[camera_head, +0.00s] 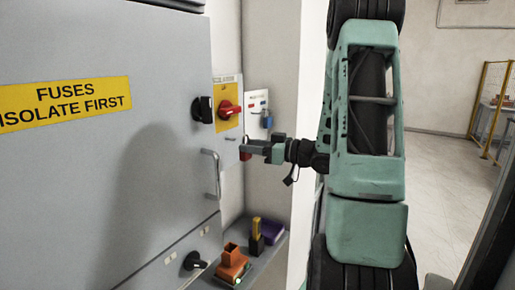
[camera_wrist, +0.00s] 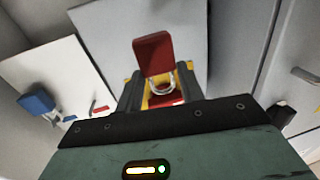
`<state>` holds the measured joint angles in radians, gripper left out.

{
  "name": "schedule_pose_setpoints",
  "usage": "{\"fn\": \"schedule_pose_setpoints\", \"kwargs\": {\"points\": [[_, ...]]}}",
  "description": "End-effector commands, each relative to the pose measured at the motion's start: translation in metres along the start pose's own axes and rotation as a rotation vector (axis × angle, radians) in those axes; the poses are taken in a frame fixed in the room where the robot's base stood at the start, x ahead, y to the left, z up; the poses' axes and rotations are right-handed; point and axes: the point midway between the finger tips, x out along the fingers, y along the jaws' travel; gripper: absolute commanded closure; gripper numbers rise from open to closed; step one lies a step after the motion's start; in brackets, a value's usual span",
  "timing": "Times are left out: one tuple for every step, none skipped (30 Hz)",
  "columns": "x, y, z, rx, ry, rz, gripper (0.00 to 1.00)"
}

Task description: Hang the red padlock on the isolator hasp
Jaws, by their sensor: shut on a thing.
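The red padlock (camera_wrist: 153,54) is in my gripper (camera_wrist: 158,90), between the two fingers in the wrist view. Its red body shows beyond the fingertips and its metal shackle lies nearer the palm. In the head view, a small red part of the padlock (camera_head: 246,156) shows under my gripper (camera_head: 246,147), which is shut on it. The isolator has a red rotary handle (camera_head: 229,109) on a yellow plate (camera_head: 226,122), above and left of my gripper there. The hasp cannot be made out, nor whether the shackle touches it.
A blue padlock (camera_head: 267,120) hangs on a white board (camera_head: 257,104) beside the isolator. A black handle (camera_head: 202,109) and a metal pull handle (camera_head: 213,173) project from the grey cabinet (camera_head: 130,150).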

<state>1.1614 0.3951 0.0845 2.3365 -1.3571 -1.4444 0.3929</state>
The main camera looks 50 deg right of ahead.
Motion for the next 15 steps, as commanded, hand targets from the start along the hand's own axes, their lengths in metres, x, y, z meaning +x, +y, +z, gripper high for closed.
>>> {"fn": "schedule_pose_setpoints", "kwargs": {"points": [[0.003, 0.0, 0.001, -0.001, 0.0, -0.002, 0.87], [0.005, 0.001, 0.001, -0.001, 0.0, -0.002, 0.87], [0.007, 0.001, 0.001, 0.0, 0.0, -0.002, 0.87], [0.009, 0.001, 0.001, 0.0, 0.0, -0.001, 0.87], [0.011, 0.002, 0.001, 0.0, 0.0, -0.001, 0.87], [0.013, 0.002, 0.002, 0.0, 0.001, -0.001, 0.87], [0.015, 0.002, 0.002, 0.001, 0.001, -0.001, 0.87], [0.016, 0.002, 0.002, 0.001, 0.001, -0.002, 0.87], [0.018, 0.003, 0.002, 0.001, 0.0, -0.002, 0.87], [0.02, 0.003, 0.002, 0.001, 0.0, -0.002, 0.87], [0.022, 0.003, 0.002, 0.001, 0.0, -0.001, 0.87], [0.024, 0.004, 0.003, 0.0, 0.0, -0.001, 0.87], [0.026, 0.004, 0.003, 0.0, 0.0, -0.001, 0.87], [0.027, 0.005, 0.003, 0.0, 0.001, -0.001, 0.87], [0.03, 0.005, 0.003, 0.0, 0.001, -0.001, 0.87]]}}
